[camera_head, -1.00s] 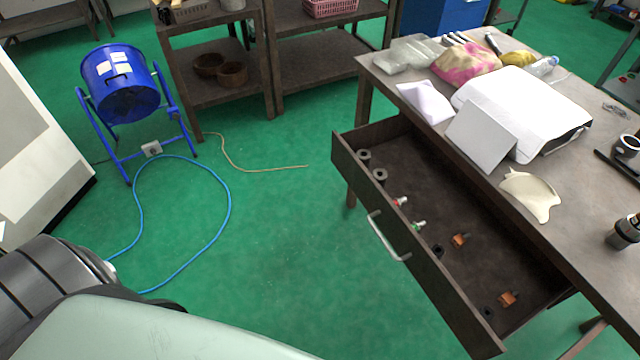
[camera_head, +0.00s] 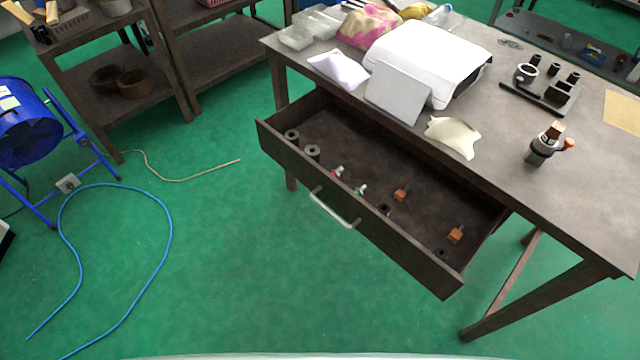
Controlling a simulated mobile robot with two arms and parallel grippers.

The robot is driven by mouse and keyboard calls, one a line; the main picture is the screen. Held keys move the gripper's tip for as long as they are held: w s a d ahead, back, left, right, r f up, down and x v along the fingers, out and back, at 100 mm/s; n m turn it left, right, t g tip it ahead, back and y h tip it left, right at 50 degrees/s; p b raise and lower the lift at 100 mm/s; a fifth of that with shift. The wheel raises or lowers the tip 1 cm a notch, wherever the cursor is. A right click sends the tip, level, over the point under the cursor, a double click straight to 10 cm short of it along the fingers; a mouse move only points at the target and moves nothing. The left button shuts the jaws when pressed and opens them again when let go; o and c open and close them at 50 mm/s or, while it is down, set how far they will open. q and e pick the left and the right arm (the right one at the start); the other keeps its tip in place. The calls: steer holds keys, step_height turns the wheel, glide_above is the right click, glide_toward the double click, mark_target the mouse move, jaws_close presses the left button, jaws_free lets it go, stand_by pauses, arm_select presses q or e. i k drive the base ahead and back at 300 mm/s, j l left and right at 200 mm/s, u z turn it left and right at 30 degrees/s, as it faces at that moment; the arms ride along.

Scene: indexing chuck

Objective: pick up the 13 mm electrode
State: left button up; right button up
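An open drawer (camera_head: 310,200) under the table holds several small parts. Two copper-orange pieces that look like electrodes lie in it: one nearer the middle (camera_head: 401,193) and one towards the right end (camera_head: 456,234). Their sizes cannot be read, so I cannot tell which is 13 mm. A dark upright device (camera_head: 542,148) on the table top has a copper-coloured block on top and an orange knob at its side. Neither of my grippers is in view.
A white box (camera_head: 430,55) and a black fixture (camera_head: 540,88) stand on the table (camera_head: 590,190). A blue hose (camera_head: 168,235) lies on the green floor; the floor before the drawer is clear.

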mark_target(556, 129)
steer(key=z, duration=1.35)
steer(key=i+l+u, duration=0.1)
steer(key=l+u, duration=0.2)
steer(key=i+l+u, duration=0.1)
steer(key=l+u, duration=0.5)
steer(key=l, duration=0.15)
